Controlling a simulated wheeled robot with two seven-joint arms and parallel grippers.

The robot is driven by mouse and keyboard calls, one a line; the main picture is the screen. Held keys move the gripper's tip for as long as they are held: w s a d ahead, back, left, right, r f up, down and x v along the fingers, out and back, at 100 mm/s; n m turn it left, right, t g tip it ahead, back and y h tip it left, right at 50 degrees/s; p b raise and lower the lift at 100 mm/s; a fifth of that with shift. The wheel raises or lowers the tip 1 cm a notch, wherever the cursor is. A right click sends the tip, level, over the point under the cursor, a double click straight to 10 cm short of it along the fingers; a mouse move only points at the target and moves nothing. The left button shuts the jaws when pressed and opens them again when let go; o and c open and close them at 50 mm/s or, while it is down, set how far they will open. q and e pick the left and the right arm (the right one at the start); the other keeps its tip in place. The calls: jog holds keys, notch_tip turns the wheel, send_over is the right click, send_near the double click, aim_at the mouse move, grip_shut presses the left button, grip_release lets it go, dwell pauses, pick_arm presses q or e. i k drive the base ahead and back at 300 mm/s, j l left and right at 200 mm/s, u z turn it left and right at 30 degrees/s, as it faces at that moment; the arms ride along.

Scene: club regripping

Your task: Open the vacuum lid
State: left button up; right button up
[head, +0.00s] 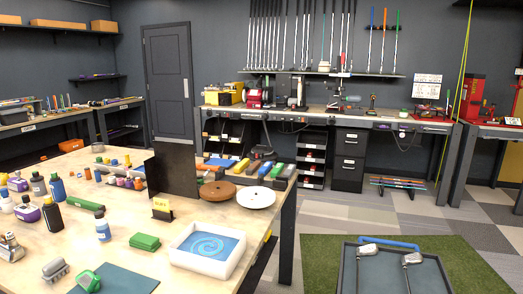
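Neither of my grippers is in view. I cannot make out a vacuum or its lid with certainty in the head view. The view shows a workshop with a long wooden worktable (150,247) at the left front and a workbench (330,113) along the back wall.
The near table holds bottles, a black upright panel (175,167), a brown disc (217,190), a white disc (256,197) and a white tray (207,249) with a blue inside. A dark tray (383,272) with two club heads is at the lower right.

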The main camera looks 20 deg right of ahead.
aim_at(266, 153)
jog(key=z, duration=2.4)
jog(key=i+l+z, duration=0.15)
jog(key=l, duration=0.3)
jog(key=i+l+z, duration=0.15)
jog(key=l, duration=0.25)
jog(key=i+l+z, duration=0.1)
jog(key=l, duration=0.3)
jog(key=i+l+z, duration=0.25)
jog(key=i+l, duration=0.15)
jog(key=i+l+z, duration=0.2)
jog(key=i, duration=0.45)
jog(key=i+u, duration=0.4)
jog(key=i+l+u, duration=0.35)
jog(key=i, duration=0.15)
jog(key=i+j+u, duration=0.2)
jog(key=i+u, duration=0.6)
jog(key=i, duration=0.15)
jog(key=i+u, duration=0.4)
jog(key=i+l+u, duration=0.15)
jog(key=i+u, duration=0.2)
jog(key=i, duration=1.15)
